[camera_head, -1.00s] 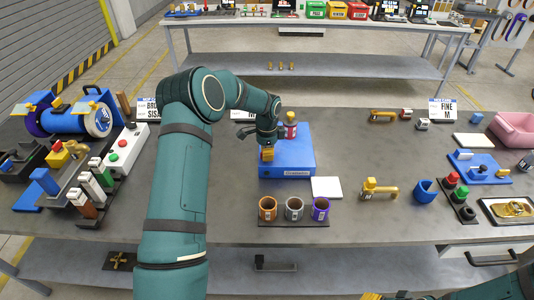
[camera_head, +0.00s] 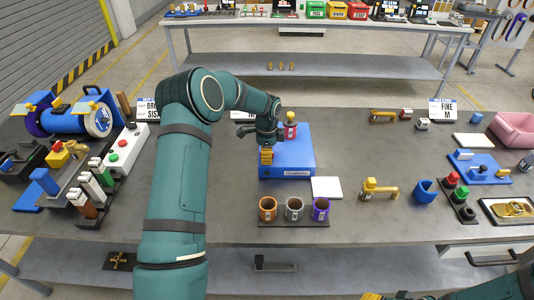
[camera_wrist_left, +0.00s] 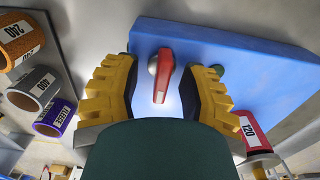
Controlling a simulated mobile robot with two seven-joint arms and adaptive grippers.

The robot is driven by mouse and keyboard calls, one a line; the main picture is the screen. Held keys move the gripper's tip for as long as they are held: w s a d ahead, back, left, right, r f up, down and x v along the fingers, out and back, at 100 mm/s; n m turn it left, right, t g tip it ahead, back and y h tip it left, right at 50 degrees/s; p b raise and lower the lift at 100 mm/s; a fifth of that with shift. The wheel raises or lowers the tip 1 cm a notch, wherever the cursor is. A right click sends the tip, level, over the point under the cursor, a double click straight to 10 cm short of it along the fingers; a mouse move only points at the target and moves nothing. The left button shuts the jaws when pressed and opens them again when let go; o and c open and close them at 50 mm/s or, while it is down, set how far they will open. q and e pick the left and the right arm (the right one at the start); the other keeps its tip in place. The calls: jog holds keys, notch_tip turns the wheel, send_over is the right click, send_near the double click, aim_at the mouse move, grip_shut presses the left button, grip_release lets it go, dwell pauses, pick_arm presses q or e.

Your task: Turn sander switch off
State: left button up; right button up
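The blue sander box (camera_head: 300,165) stands mid-table; it also fills the upper right of the left wrist view (camera_wrist_left: 270,70). In that view a red lever switch (camera_wrist_left: 162,80) with a rounded grey pivot stands on the box's face. My left gripper (camera_wrist_left: 160,68) is open, its yellow-padded fingers on either side of the lever with gaps visible. Contact with the box cannot be told. In the head view my left gripper (camera_head: 266,155) is at the box's left part and hides the switch. Only a yellow bit of my right gripper (camera_head: 371,296) shows at the bottom edge.
A red roll marked 120 (camera_wrist_left: 250,130) stands close to the right finger.

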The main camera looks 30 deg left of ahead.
pick_arm(q)
jog(key=shift+r, duration=0.1)
jog(key=shift+w+r, duration=0.1)
jog(key=shift+r, duration=0.45)
notch_tip(320, 180, up, 11)
jog(key=shift+f, duration=0.15)
dwell(0.5)
